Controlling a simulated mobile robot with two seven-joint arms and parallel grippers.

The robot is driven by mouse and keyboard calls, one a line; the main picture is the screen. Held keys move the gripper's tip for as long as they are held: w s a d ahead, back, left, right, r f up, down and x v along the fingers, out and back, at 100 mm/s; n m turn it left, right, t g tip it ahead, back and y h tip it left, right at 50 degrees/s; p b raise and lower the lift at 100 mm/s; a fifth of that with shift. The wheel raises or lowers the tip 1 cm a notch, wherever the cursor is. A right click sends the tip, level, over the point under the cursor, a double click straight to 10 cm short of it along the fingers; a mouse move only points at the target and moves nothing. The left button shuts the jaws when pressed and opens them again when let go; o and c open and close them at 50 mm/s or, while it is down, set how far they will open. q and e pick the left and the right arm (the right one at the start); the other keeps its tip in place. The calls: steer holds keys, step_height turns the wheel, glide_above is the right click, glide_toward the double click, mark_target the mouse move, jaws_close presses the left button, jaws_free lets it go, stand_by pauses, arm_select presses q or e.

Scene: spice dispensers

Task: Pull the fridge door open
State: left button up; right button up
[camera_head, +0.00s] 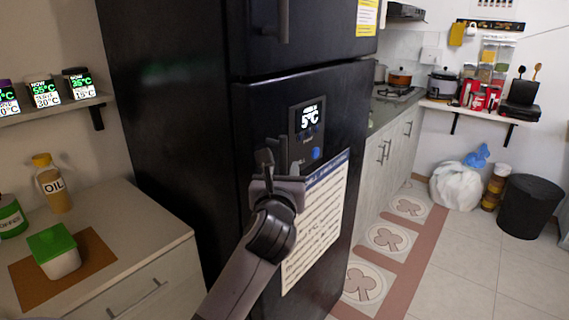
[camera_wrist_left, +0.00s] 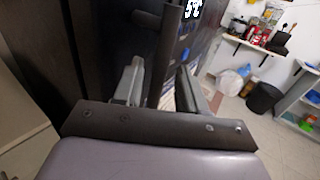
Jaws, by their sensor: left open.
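The black fridge (camera_head: 190,190) stands in the middle of the head view with its upper and lower doors shut. The lower fridge door (camera_head: 352,120) carries a 5°C display panel (camera_head: 309,118) and a dark vertical handle (camera_head: 283,153), partly hidden by my gripper. My left gripper (camera_head: 264,160) is open in front of this door at the handle. In the left wrist view, the handle bar (camera_wrist_left: 166,50) runs between the two spread fingers of my gripper (camera_wrist_left: 158,75). I cannot tell whether they touch it. My right gripper is in neither view.
A counter (camera_head: 150,215) with an oil bottle (camera_head: 52,185) and a green-lidded box (camera_head: 55,252) stands left of the fridge. Cabinets (camera_head: 375,165) stand to its right. A white bag (camera_head: 458,188) and black bin (camera_head: 530,207) stand far right. Tiled floor is free at right.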

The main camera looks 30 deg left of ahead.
arm_select(q)
steer(key=shift+x, duration=1.4)
jaws_close()
steer(key=shift+d+f, duration=0.1)
steer(key=shift+d, duration=0.05)
